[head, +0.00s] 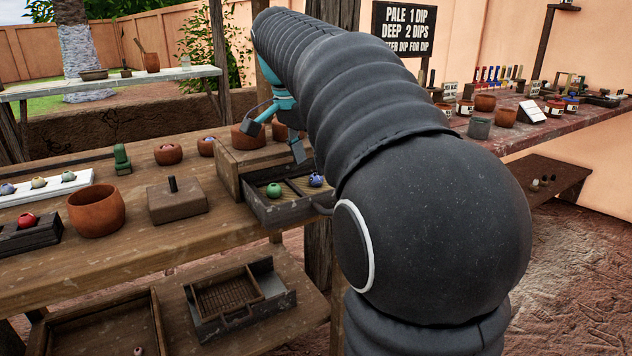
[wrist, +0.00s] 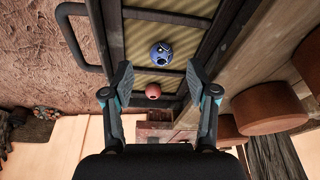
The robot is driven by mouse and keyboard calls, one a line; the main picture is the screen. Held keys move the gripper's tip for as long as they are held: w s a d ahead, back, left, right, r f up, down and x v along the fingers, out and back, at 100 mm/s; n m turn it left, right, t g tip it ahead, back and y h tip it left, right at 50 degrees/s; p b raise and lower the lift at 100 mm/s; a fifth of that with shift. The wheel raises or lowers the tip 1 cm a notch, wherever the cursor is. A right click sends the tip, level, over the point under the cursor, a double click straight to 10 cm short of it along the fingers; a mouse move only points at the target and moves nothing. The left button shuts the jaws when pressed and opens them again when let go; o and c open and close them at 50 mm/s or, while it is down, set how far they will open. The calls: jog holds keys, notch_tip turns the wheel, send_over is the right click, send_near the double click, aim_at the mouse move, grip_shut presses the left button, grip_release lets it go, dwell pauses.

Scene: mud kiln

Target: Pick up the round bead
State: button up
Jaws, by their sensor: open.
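A blue bead (wrist: 161,54) with dark markings and a smaller pinkish-red bead (wrist: 153,91) with a dark hole show in the wrist view, in an open drawer (wrist: 139,20). The blue bead also shows in the head view (head: 316,180). A green bead (head: 273,190) lies in the drawer's left compartment there. All look roundish; I cannot tell which is the round bead. My gripper (wrist: 159,80) is open and empty, its fingers spread on either side of the red bead in the picture. In the head view my gripper (head: 274,140) hangs above the drawer box.
A clay pot (head: 96,211), a wooden block with a dark peg (head: 177,201) and a white tray of beads (head: 75,184) stand left on the table. My arm hides the area right of the drawer in the head view.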

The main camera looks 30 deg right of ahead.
aim_at(315, 174)
jog(key=x, duration=0.4)
jog(key=shift+w+d, duration=0.1)
jog(key=c, duration=0.9)
jog(key=shift+c, duration=0.2)
jog(key=shift+r, duration=0.1)
jog(key=shift+r, duration=0.5)
notch_tip(315, 174, up, 3)
jog(key=shift+f, duration=0.1)
jog(key=s+d+r+p, duration=0.1)
jog(key=s+d+r, duration=0.4)
jog(key=d, duration=0.5)
notch_tip(315, 174, up, 2)
jog(key=shift+s+r, duration=0.1)
jog(key=shift+s, duration=0.2)
